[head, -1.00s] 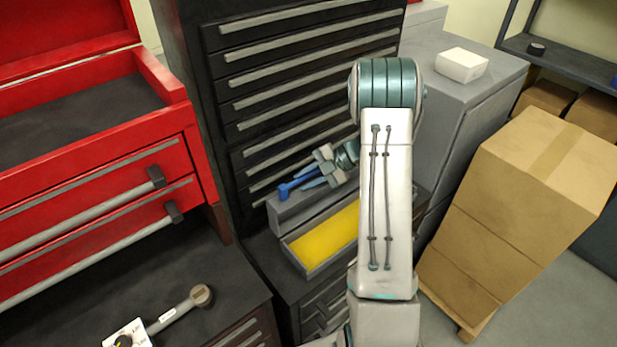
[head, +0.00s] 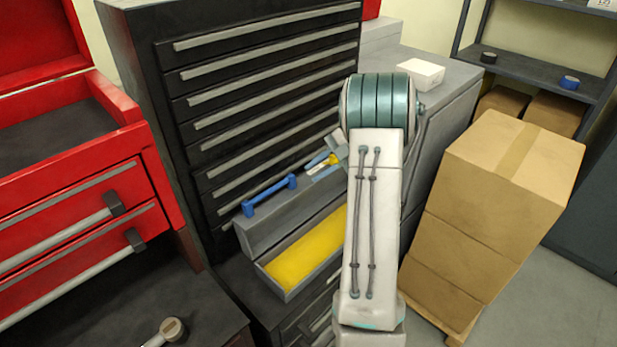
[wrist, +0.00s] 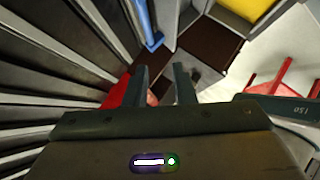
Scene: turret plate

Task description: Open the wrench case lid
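The wrench case is a grey box with a yellow interior (head: 300,258), seen in the head view on the black cabinet. Its grey lid (head: 262,234) stands raised along the back side, with a blue handle (head: 270,194) at its upper edge. The yellow interior also shows at the top of the wrist view (wrist: 250,8), and the blue handle shows there too (wrist: 147,22). My gripper (wrist: 162,76) has its two fingers apart with nothing between them, clear of the handle. In the head view it is mostly hidden behind my arm, right of the handle.
A tall black drawer cabinet (head: 255,95) rises directly behind the case. A red toolbox (head: 75,180) stands to the left. Stacked cardboard boxes (head: 480,215) stand to the right, near a grey cabinet with a white box (head: 420,72) on top.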

